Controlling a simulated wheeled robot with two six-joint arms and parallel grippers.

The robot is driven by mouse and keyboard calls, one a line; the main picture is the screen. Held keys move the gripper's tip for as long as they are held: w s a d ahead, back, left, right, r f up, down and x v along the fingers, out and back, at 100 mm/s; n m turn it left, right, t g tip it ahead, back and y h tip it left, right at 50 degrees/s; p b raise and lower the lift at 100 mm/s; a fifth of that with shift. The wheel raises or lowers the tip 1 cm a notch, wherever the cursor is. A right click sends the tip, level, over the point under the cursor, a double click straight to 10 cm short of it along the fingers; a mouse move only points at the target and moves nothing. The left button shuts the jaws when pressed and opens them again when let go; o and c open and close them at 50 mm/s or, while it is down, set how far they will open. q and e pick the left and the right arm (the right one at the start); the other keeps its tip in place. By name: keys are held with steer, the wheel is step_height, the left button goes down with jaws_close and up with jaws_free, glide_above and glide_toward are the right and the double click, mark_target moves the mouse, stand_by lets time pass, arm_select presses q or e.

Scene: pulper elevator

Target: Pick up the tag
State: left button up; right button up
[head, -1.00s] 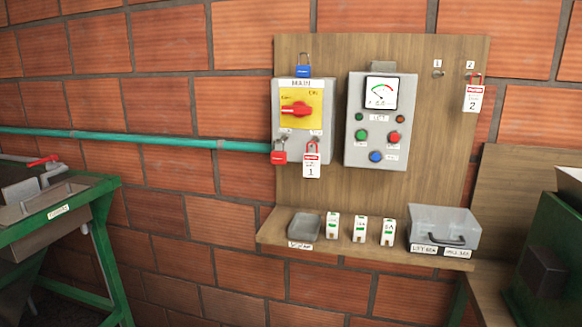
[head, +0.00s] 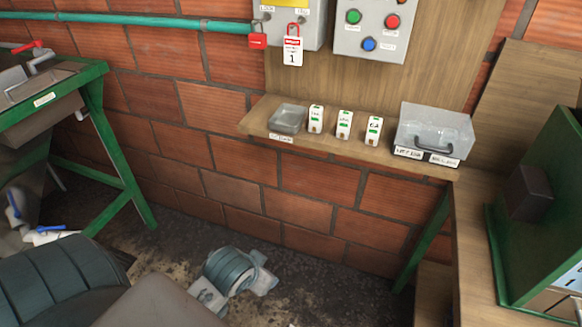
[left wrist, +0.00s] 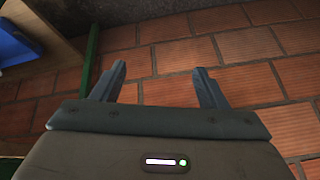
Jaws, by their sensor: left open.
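A red-and-white tag marked 1 (head: 292,51) hangs from a red padlock at the lower edge of the grey switch box (head: 288,30) in the head view. My left gripper (left wrist: 160,78) shows in the left wrist view with its two fingers apart and nothing between them. Brick wall lies beyond the fingers, and no tag shows in that view. My right gripper is not in view.
Another red padlock (head: 258,36) hangs left of the tag. A green-framed stand (head: 90,95) is at left, a wooden bench (head: 470,225) at right.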

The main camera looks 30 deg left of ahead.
arm_select(q)
steer(key=w+a+r+n+t+y, duration=0.1)
steer(key=w+a+r+t, duration=0.15)
steer(key=w+r, duration=0.55)
steer(key=w+a+r+t, duration=0.2)
steer(key=w+r+t, duration=0.1)
steer(key=w+r, duration=0.55)
steer(key=n+t+y, duration=0.2)
steer(key=t, duration=0.4)
glide_toward(293, 43)
steer(key=x, duration=0.1)
steer(key=p+x, duration=0.1)
steer(key=x, duration=0.2)
steer(key=shift+w+d+r, duration=0.1)
steer(key=shift+w+d, duration=0.05)
steer(key=shift+w, duration=0.3)
steer(key=shift+w+p, duration=0.25)
steer(key=shift+p, duration=0.05)
steer(key=p+x, duration=0.1)
steer(key=x, duration=0.1)
steer(key=p+x, duration=0.1)
steer(key=x, duration=0.1)
steer(key=shift+a, duration=0.4)
steer(key=shift+w, duration=0.5)
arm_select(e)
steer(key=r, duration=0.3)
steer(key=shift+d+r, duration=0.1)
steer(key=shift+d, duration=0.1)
